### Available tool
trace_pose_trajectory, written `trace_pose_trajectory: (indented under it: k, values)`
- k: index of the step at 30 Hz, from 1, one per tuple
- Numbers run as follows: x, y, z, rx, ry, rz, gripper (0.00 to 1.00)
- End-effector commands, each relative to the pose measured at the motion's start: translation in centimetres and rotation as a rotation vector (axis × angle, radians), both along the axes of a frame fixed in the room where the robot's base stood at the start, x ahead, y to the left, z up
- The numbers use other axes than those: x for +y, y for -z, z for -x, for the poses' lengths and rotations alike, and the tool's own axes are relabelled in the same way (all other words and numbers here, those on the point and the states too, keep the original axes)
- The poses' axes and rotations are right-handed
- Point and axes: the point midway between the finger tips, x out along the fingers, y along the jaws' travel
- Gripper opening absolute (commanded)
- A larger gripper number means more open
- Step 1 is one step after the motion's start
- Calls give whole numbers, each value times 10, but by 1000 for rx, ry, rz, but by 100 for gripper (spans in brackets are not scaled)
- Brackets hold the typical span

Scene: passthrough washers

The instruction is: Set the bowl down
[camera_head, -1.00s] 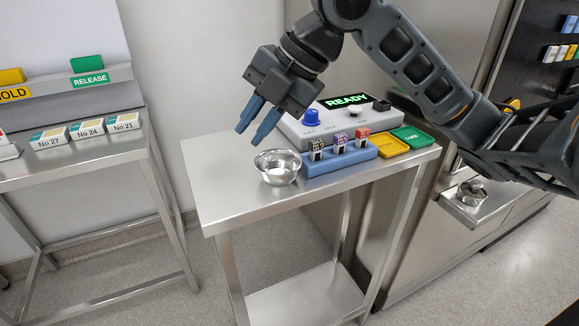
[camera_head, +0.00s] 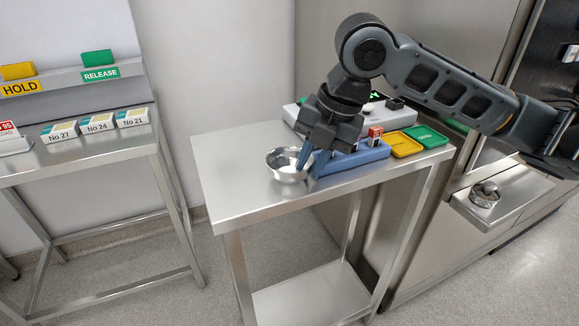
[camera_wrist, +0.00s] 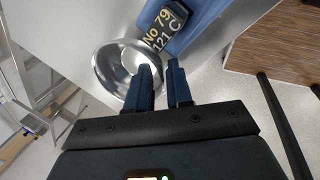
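A small shiny metal bowl (camera_head: 284,172) sits upright on the steel table (camera_head: 235,197), left of the blue rack. It also shows in the wrist view (camera_wrist: 106,68). My gripper (camera_head: 310,172) points down at the bowl's right side. Its two blue fingers (camera_wrist: 162,78) are apart with a gap between them. In the wrist view the left finger overlaps the bowl's inside and the right finger lies outside it. I cannot tell whether either finger touches the rim.
The blue rack (camera_head: 350,160) holds small labelled blocks, partly hidden by my gripper. Yellow (camera_head: 402,144) and green (camera_head: 428,137) trays lie right of it. A metal vessel (camera_head: 485,194) stands on a ledge at right. The table's front left is clear.

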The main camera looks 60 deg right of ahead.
Motion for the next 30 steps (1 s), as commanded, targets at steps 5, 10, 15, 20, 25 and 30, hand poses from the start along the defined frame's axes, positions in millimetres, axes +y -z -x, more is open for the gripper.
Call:
trace_pose_trajectory:
  k: [5,10,15,20,25,30]
  values:
    - [0,4,-1,-1,-1,0,20]
    - [0,4,-1,-1,-1,0,15]
    - [0,3,-1,-1,-1,0,0]
    - [0,3,-1,-1,-1,0,0]
    - [0,3,-1,-1,-1,0,0]
    - [0,0,-1,-1,-2,1,0]
